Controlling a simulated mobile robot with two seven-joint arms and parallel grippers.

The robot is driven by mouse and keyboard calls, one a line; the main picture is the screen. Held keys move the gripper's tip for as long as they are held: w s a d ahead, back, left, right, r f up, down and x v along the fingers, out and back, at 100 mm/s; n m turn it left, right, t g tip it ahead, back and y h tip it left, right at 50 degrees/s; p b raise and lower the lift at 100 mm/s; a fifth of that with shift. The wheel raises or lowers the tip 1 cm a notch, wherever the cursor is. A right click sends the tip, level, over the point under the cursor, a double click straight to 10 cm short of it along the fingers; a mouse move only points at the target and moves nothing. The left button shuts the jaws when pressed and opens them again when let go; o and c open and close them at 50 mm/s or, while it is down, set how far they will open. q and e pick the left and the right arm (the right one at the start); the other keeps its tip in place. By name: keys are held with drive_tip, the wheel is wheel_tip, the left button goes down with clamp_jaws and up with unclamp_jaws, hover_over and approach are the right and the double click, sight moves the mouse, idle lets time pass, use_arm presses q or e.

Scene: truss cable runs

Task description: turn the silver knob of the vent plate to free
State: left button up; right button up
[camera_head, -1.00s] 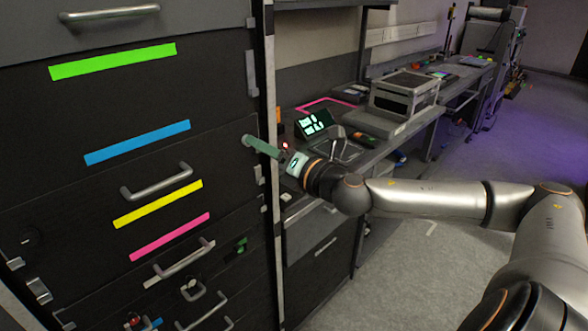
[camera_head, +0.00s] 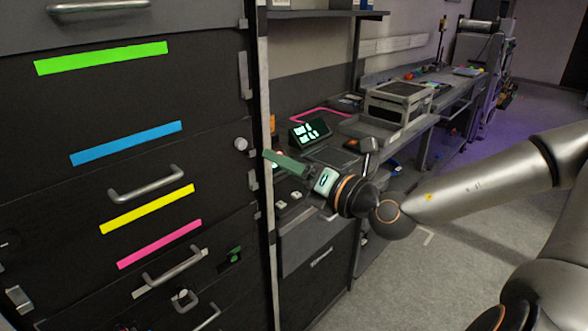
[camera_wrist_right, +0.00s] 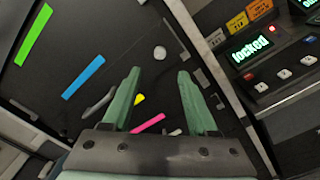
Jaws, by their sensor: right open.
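The silver knob (camera_head: 240,144) is a small, round, pale knob on the dark panel face, near its right edge, to the right of the blue strip. In the right wrist view the knob (camera_wrist_right: 160,52) lies ahead of the fingertips, roughly midway between them. How far it is turned is too small to tell. My right gripper (camera_head: 268,156) has green fingers and is to the right of the knob, clear of it. In the right wrist view its fingers (camera_wrist_right: 159,73) are apart with nothing between them. My left gripper is not in view.
Bar handles (camera_head: 146,184) stick out from the panel below the knob. An upright post (camera_head: 265,95) edges the panel. Right of it, a bench holds a lit display (camera_head: 310,132), which reads "locked" in the wrist view (camera_wrist_right: 249,49). Open floor (camera_head: 480,180) lies farther right.

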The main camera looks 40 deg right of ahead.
drive_tip(key=shift+s+d, duration=0.1)
drive_tip(key=shift+s, duration=1)
drive_tip(key=a+f+m+g+y+p, duration=0.1)
drive_tip(key=a+f+m+g, duration=0.35)
drive_tip(key=f, duration=0.75)
drive_tip(key=a+f+m+g+y+p, duration=0.1)
drive_tip(key=a+f+m, duration=0.55)
drive_tip(key=f, duration=0.65)
drive_tip(key=s+a+f+m+g+p, duration=0.1)
drive_tip(key=s+a+f+m, duration=0.2)
drive_tip(key=s+f+m, duration=0.4)
drive_tip(key=s+a+f+m+g, duration=0.2)
drive_tip(key=s+a+f+m, duration=0.2)
drive_tip(key=s+f+m, duration=0.3)
wheel_tip(320, 180, down, 3)
drive_tip(key=shift+s+a+f+m+h+p, duration=0.2)
drive_tip(key=shift+s+a+m+h+p, duration=0.1)
drive_tip(key=shift+m+h+p, duration=0.15)
